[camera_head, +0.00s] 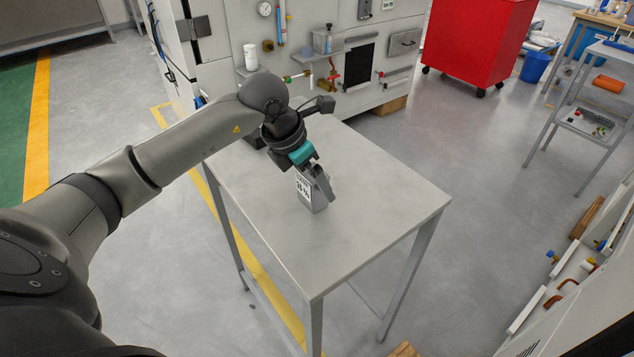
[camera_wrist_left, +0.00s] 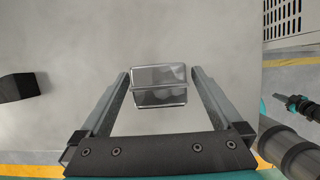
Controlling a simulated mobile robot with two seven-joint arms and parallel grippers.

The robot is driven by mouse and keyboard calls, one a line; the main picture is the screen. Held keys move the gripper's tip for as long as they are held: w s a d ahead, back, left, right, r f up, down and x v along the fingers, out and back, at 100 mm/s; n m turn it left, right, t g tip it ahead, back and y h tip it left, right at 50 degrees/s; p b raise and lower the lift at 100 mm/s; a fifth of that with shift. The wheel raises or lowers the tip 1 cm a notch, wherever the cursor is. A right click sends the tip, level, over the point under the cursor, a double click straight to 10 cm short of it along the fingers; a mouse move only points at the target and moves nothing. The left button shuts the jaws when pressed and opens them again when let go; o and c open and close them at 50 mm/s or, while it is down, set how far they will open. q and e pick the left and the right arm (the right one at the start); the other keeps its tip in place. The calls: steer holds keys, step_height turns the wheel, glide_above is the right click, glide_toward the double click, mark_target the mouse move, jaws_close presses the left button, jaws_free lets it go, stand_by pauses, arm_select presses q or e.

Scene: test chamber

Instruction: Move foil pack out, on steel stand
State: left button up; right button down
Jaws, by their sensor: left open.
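The foil pack (camera_head: 305,191) is a small silver block with a black-and-white label on its side. It stands upright on the grey top of the steel stand (camera_head: 372,205). My left gripper (camera_head: 316,188) reaches down over the pack, open, and partly hides it. In the left wrist view the pack (camera_wrist_left: 158,84) sits between the two spread finger tips (camera_wrist_left: 159,74), with a gap visible on each side. The stand's top (camera_wrist_left: 220,35) fills much of that view behind it. My right gripper is not in view.
A small black block (camera_wrist_left: 17,87) lies on the stand's top to the left in the wrist view. The near and right parts of the top are clear. A grey cabinet (camera_head: 225,40) with fittings is behind the stand. A red cabinet (camera_head: 480,40) stands farther back.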

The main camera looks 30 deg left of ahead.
arm_select(q)
steer(key=p+v, duration=0.1)
steer(key=v, duration=0.8)
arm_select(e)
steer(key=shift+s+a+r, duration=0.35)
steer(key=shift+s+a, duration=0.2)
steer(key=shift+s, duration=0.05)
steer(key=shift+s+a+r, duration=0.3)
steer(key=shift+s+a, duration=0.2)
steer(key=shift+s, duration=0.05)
